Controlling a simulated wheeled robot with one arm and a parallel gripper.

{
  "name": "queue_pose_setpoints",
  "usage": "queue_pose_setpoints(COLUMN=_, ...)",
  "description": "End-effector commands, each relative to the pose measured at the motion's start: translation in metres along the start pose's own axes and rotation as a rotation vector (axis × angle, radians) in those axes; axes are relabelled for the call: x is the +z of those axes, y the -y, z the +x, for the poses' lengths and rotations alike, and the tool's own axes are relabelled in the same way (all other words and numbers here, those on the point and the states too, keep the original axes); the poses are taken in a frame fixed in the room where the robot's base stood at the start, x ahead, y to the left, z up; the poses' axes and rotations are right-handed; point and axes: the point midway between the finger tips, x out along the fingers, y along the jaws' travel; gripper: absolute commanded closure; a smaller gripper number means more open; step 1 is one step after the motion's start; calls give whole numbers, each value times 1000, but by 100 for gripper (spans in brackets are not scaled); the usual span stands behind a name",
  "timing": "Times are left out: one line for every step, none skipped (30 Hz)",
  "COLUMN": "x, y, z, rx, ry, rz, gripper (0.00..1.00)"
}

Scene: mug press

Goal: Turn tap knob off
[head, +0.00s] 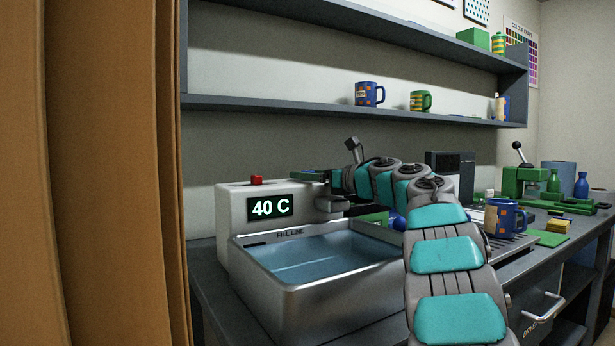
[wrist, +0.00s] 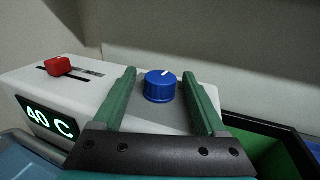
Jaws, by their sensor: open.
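The tap knob (wrist: 160,87) is a round blue knob with a white pointer line, on top of the white bath unit (head: 224,212). My gripper (wrist: 161,85) is open, with its two green fingers on either side of the knob. I see a gap between the knob and each finger in the wrist view. In the head view my arm and gripper (head: 328,176) reach over the unit's right end, and the knob is hidden there. The unit's display (head: 270,207) reads 40 C. The metal basin (head: 300,299) below holds water near a fill line label.
A red slider (wrist: 58,66) sits on the unit's top, left of the knob. A wall is close behind it. A green-lined dark box (wrist: 275,150) is at right. A blue mug (head: 503,219) and a green press (head: 524,182) stand further right. Shelves with mugs are above.

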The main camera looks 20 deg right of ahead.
Motion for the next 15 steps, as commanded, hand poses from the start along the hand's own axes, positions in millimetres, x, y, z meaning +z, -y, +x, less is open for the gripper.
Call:
queue_pose_setpoints(x=-1, y=0, z=-5, rx=-2, ry=0, rz=-1, gripper=26)
queue_pose_setpoints(x=-1, y=0, z=-8, rx=-2, ry=0, rz=-1, gripper=26)
queue_pose_setpoints(x=-1, y=0, z=-13, rx=-3, ry=1, rz=-1, gripper=26)
queue_pose_setpoints(x=-1, y=0, z=-17, rx=-3, ry=1, rz=-1, gripper=26)
queue_pose_setpoints(x=0, y=0, z=-22, rx=-4, ry=2, rz=-2, gripper=26)
queue_pose_setpoints(x=0, y=0, z=-28, rx=-5, ry=2, rz=-2, gripper=26)
queue_pose_setpoints(x=-1, y=1, z=-33, rx=-5, ry=2, rz=-2, gripper=26)
queue_pose_setpoints(x=-1, y=1, z=-39, rx=-6, ry=2, rz=-1, gripper=26)
queue_pose_setpoints(x=-1, y=1, z=-46, rx=-4, ry=2, rz=-1, gripper=26)
queue_pose_setpoints(x=-2, y=1, z=-50, rx=-3, ry=1, rz=0, gripper=26)
queue_pose_setpoints(x=-2, y=1, z=-55, rx=-3, ry=1, rz=1, gripper=26)
queue_pose_setpoints(x=-2, y=1, z=-61, rx=-3, ry=1, rz=1, gripper=26)
queue_pose_setpoints(x=-2, y=1, z=-65, rx=-3, ry=1, rz=1, gripper=26)
queue_pose_setpoints(x=-1, y=1, z=-68, rx=-3, ry=1, rz=1, gripper=26)
queue_pose_setpoints(x=-1, y=0, z=-70, rx=-3, ry=1, rz=0, gripper=26)
